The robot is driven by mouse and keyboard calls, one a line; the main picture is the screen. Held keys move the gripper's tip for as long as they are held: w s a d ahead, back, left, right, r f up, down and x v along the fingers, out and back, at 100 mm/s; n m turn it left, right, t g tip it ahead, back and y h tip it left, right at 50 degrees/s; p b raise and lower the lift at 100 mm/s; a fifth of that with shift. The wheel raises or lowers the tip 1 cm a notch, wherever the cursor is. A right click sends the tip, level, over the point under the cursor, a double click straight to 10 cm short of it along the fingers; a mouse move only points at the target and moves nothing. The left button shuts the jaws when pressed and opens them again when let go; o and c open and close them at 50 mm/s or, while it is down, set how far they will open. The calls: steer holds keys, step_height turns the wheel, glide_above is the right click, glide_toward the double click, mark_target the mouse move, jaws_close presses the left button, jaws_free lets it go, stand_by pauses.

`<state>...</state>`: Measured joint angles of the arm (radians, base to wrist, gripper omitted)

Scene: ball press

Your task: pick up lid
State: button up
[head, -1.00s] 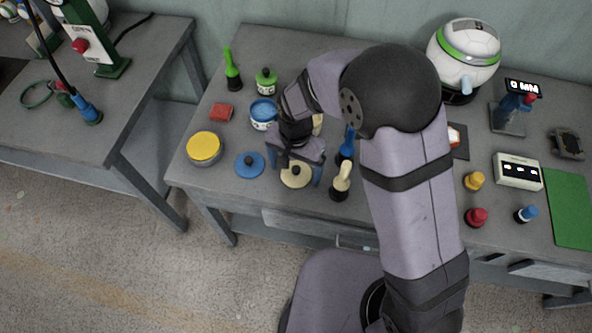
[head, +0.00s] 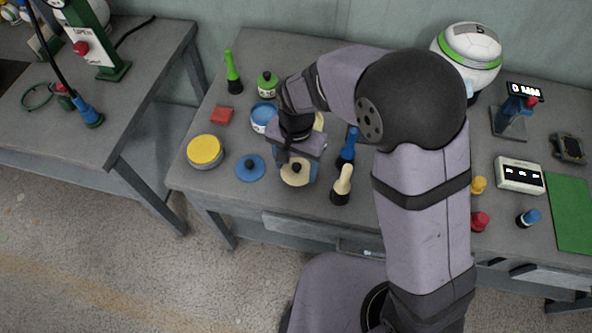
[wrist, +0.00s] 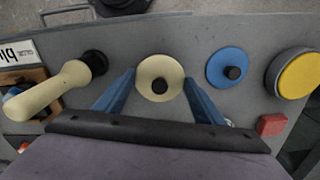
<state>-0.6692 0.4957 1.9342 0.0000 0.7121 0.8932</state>
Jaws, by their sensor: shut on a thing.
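A round cream lid (head: 293,179) with a black knob is near the table's front edge. In the wrist view the cream lid (wrist: 151,66) sits between my two blue fingers. My gripper (wrist: 160,79) is shut on the lid, one finger at each side of its rim. I cannot tell whether the lid is clear of the table. A blue lid (head: 250,168) with a dark knob lies flat to the left, apart from my gripper. It also shows in the wrist view (wrist: 221,62).
A yellow-topped round container (head: 205,149) and a red block (head: 222,115) are to the left. A blue pot (head: 263,112) and small green pot (head: 267,84) stand behind. Cream-handled (head: 343,180) and blue-handled (head: 348,145) tools stand close on the right.

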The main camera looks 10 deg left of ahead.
mark_target(299, 167)
step_height(299, 167, up, 7)
steer(key=shift+f+b, duration=0.1)
steer(key=shift+b, duration=0.25)
steer(key=shift+w+d+r+p, duration=0.15)
steer(key=shift+d+r+p, duration=0.25)
steer(key=shift+r+p, duration=0.45)
steer(key=w+d+f+m+p, duration=0.25)
steer(key=w+p, duration=0.45)
steer(key=p, duration=0.4)
steer(key=w+a+r+n, duration=0.2)
steer(key=w+a+r, duration=0.1)
steer(key=w, duration=0.5)
steer(key=shift+a+r, duration=0.15)
steer(key=shift+r, duration=0.1)
steer(key=shift+w+n, duration=0.1)
steer(key=shift+n, duration=0.15)
